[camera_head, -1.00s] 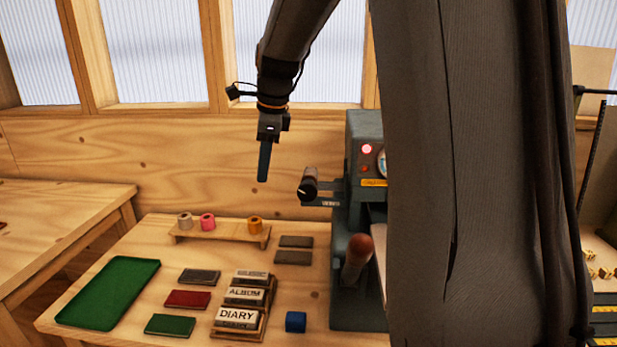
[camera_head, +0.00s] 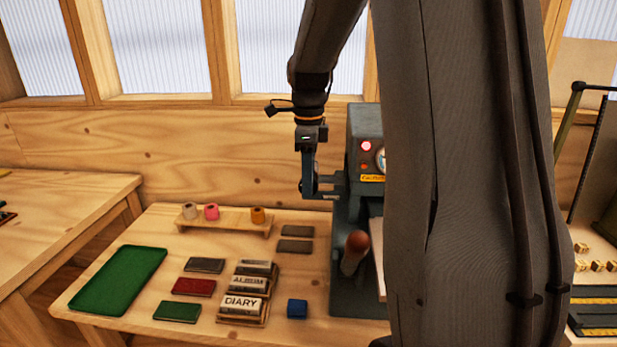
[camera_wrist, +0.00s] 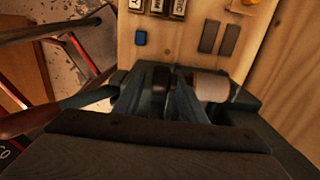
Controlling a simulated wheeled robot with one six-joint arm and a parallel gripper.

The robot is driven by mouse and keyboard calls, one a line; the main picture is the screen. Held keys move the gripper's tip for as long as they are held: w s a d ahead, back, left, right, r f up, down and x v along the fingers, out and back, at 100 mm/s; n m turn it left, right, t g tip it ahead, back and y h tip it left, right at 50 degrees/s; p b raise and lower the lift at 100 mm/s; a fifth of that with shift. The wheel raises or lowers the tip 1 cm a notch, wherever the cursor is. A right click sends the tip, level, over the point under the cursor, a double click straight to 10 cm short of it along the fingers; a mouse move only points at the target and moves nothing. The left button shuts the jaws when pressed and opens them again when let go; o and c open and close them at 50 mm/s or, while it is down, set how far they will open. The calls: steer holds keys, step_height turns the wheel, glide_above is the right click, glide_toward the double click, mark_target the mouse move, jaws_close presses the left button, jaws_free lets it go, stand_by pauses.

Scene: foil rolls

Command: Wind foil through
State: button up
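The grey foil press (camera_head: 366,125) stands at the table's right side with a red light lit. Its dark winding knob (camera_wrist: 160,76) is on its left side. My gripper (camera_head: 308,190) points down at this knob, which it mostly hides in the head view. In the wrist view my two fingers lie on either side of the knob; I cannot tell whether they press on it. A pale foil roll (camera_wrist: 211,86) sits on the press just right of the fingers. A small wooden stand (camera_head: 225,224) holds a silver roll (camera_head: 190,211), a pink roll (camera_head: 211,212) and a gold roll (camera_head: 257,215).
The press's lever with a brown grip (camera_head: 357,243) is below my gripper. On the table lie a green tray (camera_head: 119,281), several coloured covers, a type rack (camera_head: 244,303) and a blue block (camera_head: 297,309). My arm hides the press's right part.

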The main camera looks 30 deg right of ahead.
steer(key=shift+f, duration=0.1)
jaws_close()
steer(key=shift+s+d+t+y, duration=0.15)
steer(key=shift+t+y, duration=0.25)
steer(key=shift+y, duration=0.2)
steer(key=shift+t+y, duration=0.4)
steer(key=shift+y, duration=0.2)
jaws_free()
steer(key=b+v, duration=0.1)
steer(key=v, duration=0.6)
steer(key=shift+d+r+b, duration=0.15)
steer(key=shift+r+b, duration=0.2)
